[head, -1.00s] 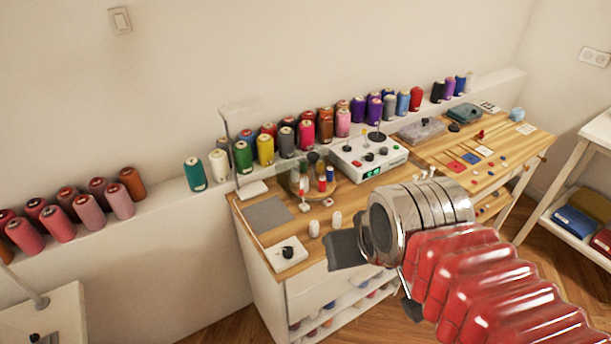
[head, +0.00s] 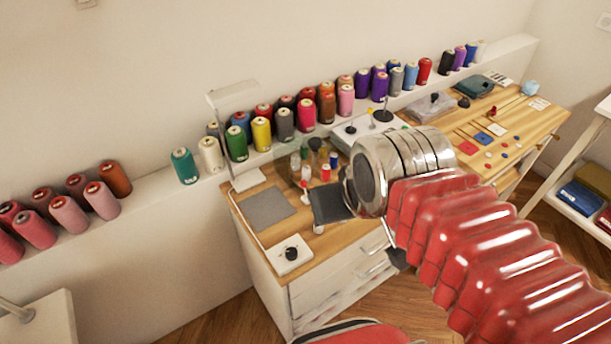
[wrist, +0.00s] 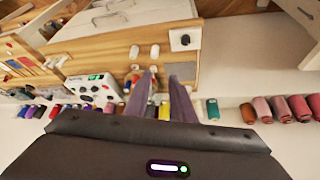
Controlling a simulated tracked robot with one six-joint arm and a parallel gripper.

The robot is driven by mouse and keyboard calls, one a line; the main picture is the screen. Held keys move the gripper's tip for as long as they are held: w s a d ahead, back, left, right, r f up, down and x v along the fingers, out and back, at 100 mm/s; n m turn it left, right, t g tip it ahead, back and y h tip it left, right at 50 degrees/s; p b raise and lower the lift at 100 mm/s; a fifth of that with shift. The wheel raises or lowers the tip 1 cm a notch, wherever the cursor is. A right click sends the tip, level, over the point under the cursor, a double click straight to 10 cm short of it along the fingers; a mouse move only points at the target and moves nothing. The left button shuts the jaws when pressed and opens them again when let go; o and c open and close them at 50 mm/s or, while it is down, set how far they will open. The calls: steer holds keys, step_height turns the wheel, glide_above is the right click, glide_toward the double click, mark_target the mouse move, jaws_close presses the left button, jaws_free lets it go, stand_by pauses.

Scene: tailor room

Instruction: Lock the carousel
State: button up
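The carousel (head: 313,179), a round stand with small red, white and blue spools, is on the wooden worktable, partly hidden by my gripper. A white box with a black knob (head: 291,254) sits at the table's front left corner; it also shows in the wrist view (wrist: 185,39). My gripper (head: 328,206) hangs in front of the carousel, above the table's front part. In the wrist view its two dark fingers (wrist: 166,75) are apart with nothing seen between them. The fingers cover much of the carousel there. I cannot make out a lock on it.
A white control box with knobs (head: 355,130) stands behind my gripper; its green display shows in the wrist view (wrist: 96,77). A lamp (head: 247,178) stands left of the carousel by a grey mat (head: 267,206). Thread cones (head: 285,125) line the ledge behind.

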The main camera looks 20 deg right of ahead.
steer(key=shift+w, duration=0.1)
steer(key=m+g+y, duration=0.2)
steer(key=m+g, duration=0.2)
steer(key=m, duration=0.4)
glide_above(305, 179)
steer(key=s+d, duration=0.1)
steer(key=s, duration=0.3)
steer(key=s+d+x, duration=0.1)
steer(key=x, duration=0.6)
steer(key=shift+d+f, duration=0.2)
steer(key=shift+d, duration=0.1)
steer(key=shift+f, duration=0.1)
steer(key=x, duration=1.3)
steer(key=shift+s+d+f, duration=0.1)
steer(key=shift+f, duration=0.25)
